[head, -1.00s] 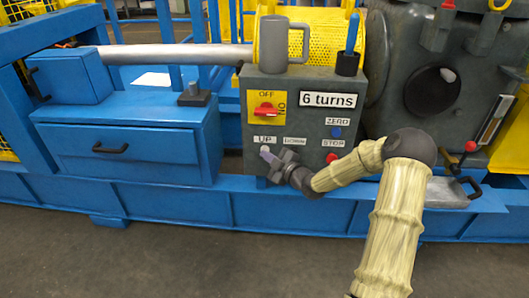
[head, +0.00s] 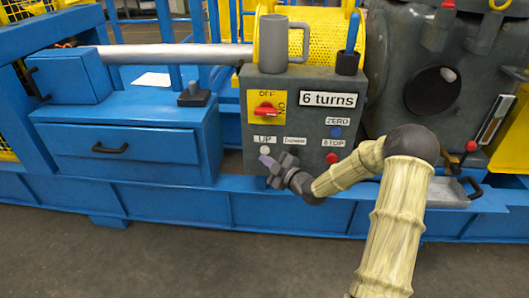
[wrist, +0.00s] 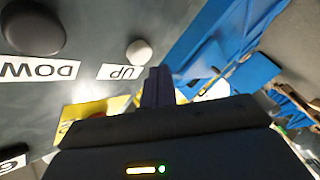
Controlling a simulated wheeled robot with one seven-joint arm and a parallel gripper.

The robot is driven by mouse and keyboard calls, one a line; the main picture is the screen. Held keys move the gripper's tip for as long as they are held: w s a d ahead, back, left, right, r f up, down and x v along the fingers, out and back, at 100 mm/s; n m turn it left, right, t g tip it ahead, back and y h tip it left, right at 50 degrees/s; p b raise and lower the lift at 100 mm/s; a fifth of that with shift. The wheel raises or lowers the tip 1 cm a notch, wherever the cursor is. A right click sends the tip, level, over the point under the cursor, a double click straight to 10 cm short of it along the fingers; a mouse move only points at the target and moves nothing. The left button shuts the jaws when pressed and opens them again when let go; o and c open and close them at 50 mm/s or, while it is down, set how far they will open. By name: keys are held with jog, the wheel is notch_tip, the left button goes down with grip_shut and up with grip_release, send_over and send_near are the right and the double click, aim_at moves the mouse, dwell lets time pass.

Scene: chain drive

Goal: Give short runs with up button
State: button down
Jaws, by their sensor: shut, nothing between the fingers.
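The grey control box (head: 315,122) carries a white UP button (head: 264,151) under its UP label at lower left. In the wrist view the UP button (wrist: 139,52) shows whole, just beyond the fingertips, with a small gap that I judge only roughly. My gripper (head: 267,161) is shut and empty, its tip just below the UP button; its fingers also show in the wrist view (wrist: 157,86). The dark DOWN button (wrist: 33,27) is left of UP in the wrist view. The plate (head: 327,99) reads 6 turns.
A red OFF/ON switch (head: 264,110) sits above UP. A blue ZERO button (head: 336,132) and red STOP button (head: 332,158) are to the right. A grey mug (head: 285,38) and a dark holder (head: 347,63) stand on the box top.

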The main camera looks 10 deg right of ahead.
jog(key=s, duration=0.2)
jog(key=s+a, duration=0.1)
jog(key=s, duration=0.1)
jog(key=shift+s+a+b, duration=0.15)
jog(key=shift+a+b, duration=0.05)
jog(key=shift+b, duration=0.1)
